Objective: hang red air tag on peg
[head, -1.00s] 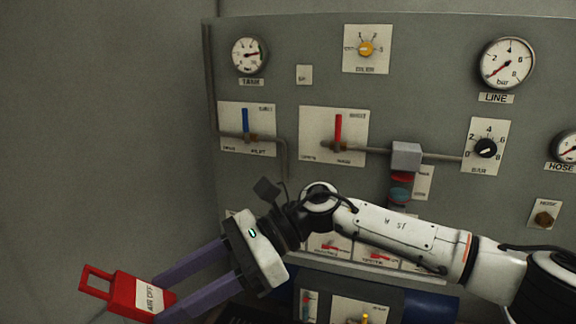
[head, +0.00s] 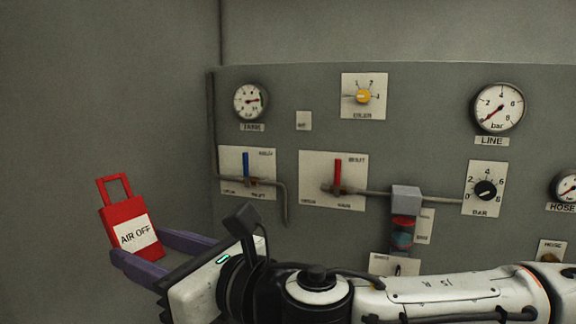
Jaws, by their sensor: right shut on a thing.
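The red air tag (head: 120,215) has a looped handle at its top and a white label reading "AIR OFF". It shows at the left of the head view, nearly upright and leaning a little. My right gripper (head: 140,250) is shut on the tag's lower part, with its purple fingers on either side. The tag is held in the air in front of the grey wall, left of the panel. I cannot make out the peg with certainty. My left gripper is not in view.
The grey panel (head: 300,240) carries a tank gauge (head: 250,101), a line gauge (head: 498,107), a yellow knob (head: 364,97), a blue lever (head: 246,165) and a red lever (head: 337,174). Pipes and a valve block (head: 406,200) stick out from it. My right arm covers the lower panel.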

